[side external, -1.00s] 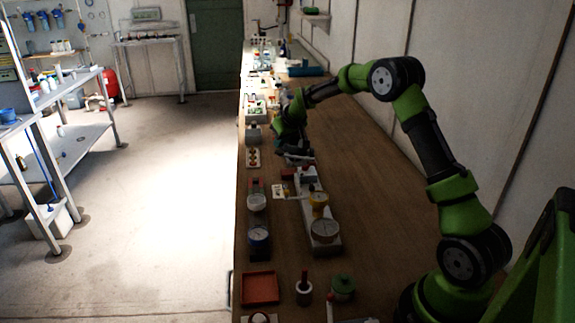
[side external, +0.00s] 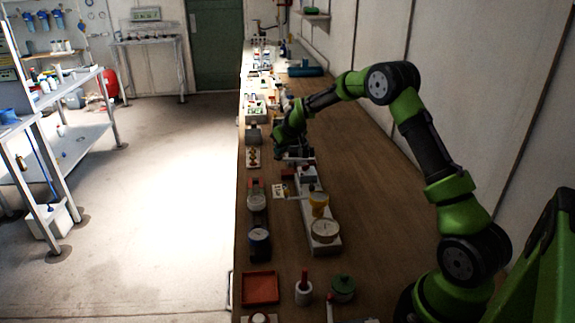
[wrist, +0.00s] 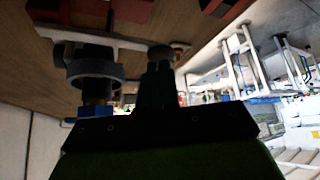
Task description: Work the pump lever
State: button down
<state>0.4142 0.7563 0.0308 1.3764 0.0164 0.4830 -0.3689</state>
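My gripper (side external: 292,152) is low over the far part of the bench, pointing down, in the side view. Its fingertips are dark and blend with a small grey device (side external: 301,160) at the bench surface. I cannot tell whether they touch it, or which part there is the pump lever. In the wrist view, the dark gripper body fills the lower middle. A grey round fitting with a brass-coloured part (wrist: 96,75) is left of a dark upright finger shape (wrist: 160,80). The finger gap cannot be made out.
A white base with a yellow cylinder (side external: 318,202) and a round gauge (side external: 324,230) stands nearer the camera. A red tray (side external: 260,288) and a green-topped round object (side external: 343,285) lie at the front. The bench's right side (side external: 370,215) is clear.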

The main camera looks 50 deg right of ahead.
jog(key=shift+f, duration=0.9)
jog(key=shift+r, duration=2.3)
jog(key=shift+f, duration=0.1)
jog(key=shift+f, duration=2.25)
jog(key=shift+r, duration=2.35)
jog(key=shift+f, duration=0.15)
